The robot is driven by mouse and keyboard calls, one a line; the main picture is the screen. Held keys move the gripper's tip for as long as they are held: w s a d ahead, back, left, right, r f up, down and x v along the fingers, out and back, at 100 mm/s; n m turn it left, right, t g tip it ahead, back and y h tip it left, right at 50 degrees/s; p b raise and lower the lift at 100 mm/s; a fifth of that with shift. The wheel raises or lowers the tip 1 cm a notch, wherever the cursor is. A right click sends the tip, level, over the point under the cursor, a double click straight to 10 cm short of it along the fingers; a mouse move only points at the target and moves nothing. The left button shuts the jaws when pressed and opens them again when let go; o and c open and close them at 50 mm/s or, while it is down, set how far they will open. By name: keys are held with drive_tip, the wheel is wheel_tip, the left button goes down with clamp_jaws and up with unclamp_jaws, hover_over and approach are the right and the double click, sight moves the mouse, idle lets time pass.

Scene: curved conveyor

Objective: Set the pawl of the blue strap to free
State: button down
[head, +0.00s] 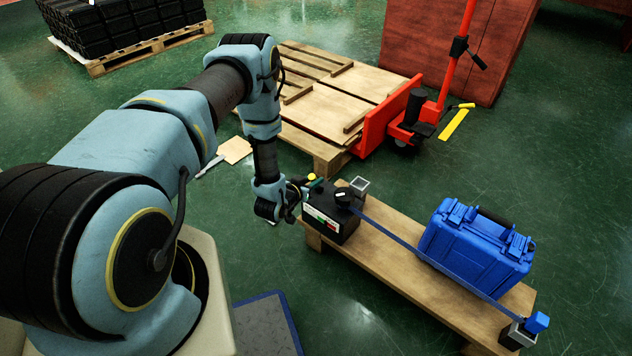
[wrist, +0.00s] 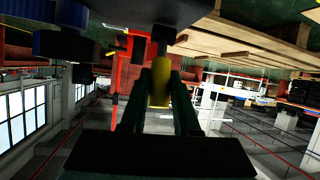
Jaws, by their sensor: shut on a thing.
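A black ratchet box (head: 330,222) sits at the near left end of a low wooden bench. It has a round black knob (head: 343,196) on top and a white, green and red label on its front. The blue strap (head: 390,238) runs from the box along the bench to a blue-topped fitting (head: 536,322) at the far right end. My gripper (head: 300,189) is at the left side of the box. In the wrist view my gripper's fingers (wrist: 160,90) are closed on a yellow-ended lever (wrist: 159,86). The pawl's exact setting cannot be told.
A blue case (head: 474,248) stands on the bench (head: 400,278) beside the strap. A wooden pallet (head: 325,150) and a red pallet jack (head: 400,120) are behind the box.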

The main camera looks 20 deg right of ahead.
drive_tip(key=shift+s+a+f+h+b, duration=0.15)
drive_tip(key=shift+a+f+h+b, duration=0.15)
drive_tip(key=shift+h, duration=0.2)
drive_tip(key=shift+r+t, duration=0.15)
drive_tip(key=shift+t, duration=0.15)
drive_tip(key=c, duration=0.7)
unclamp_jaws()
drive_tip(key=shift+o, duration=0.2)
drive_tip(key=v, duration=1)
drive_tip(key=shift+s+a+p, duration=0.2)
drive_tip(key=shift+a+p, duration=0.1)
drive_tip(key=shift+p, duration=0.15)
drive_tip(key=shift+r, duration=0.1)
